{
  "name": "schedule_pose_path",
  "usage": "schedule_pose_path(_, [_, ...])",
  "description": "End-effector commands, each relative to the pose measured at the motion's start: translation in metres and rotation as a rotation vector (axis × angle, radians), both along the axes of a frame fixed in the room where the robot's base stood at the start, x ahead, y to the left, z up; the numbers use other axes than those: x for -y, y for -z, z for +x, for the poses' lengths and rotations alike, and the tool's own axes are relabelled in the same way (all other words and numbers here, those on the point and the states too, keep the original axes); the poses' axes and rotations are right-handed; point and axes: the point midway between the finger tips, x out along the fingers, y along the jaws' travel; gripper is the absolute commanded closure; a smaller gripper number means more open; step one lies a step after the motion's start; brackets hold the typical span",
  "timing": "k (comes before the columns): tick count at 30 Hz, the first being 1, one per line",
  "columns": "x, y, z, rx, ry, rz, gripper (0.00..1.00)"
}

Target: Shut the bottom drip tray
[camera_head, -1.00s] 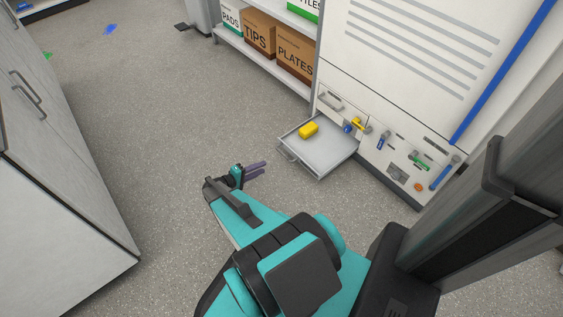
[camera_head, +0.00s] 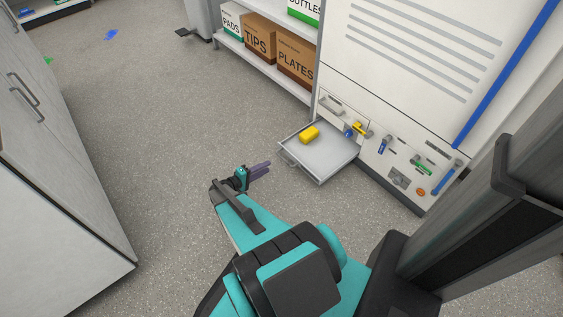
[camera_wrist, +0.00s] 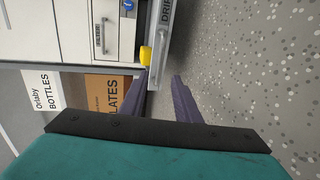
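The bottom drip tray (camera_head: 330,158) is a shallow grey drawer pulled out low from the white cabinet, with a bar handle (camera_head: 289,159) on its front. A yellow block (camera_head: 309,135) lies in it near the left side. My gripper (camera_head: 268,168) is a short way left of the tray front, apart from it, low over the floor. In the wrist view, the two purple fingers of my gripper (camera_wrist: 168,88) are spread with nothing between them. The tray front (camera_wrist: 163,40), with partly visible "DRIP" lettering, shows sideways just beyond the fingertips.
The white cabinet (camera_head: 420,60) carries several coloured valves and fittings beside the tray. A shelf with boxes marked PADS, TIPS (camera_head: 257,37) and PLATES (camera_head: 296,62) stands behind. Grey cupboards (camera_head: 60,190) are at left. The floor between is clear.

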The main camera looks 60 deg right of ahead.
Motion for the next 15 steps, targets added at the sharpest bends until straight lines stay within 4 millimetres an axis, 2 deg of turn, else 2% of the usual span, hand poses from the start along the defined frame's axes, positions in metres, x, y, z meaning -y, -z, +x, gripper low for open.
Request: schedule_pose_path(15, [0.059, 0.015, -0.021, -0.001, 0.004, 0.000, 0.71])
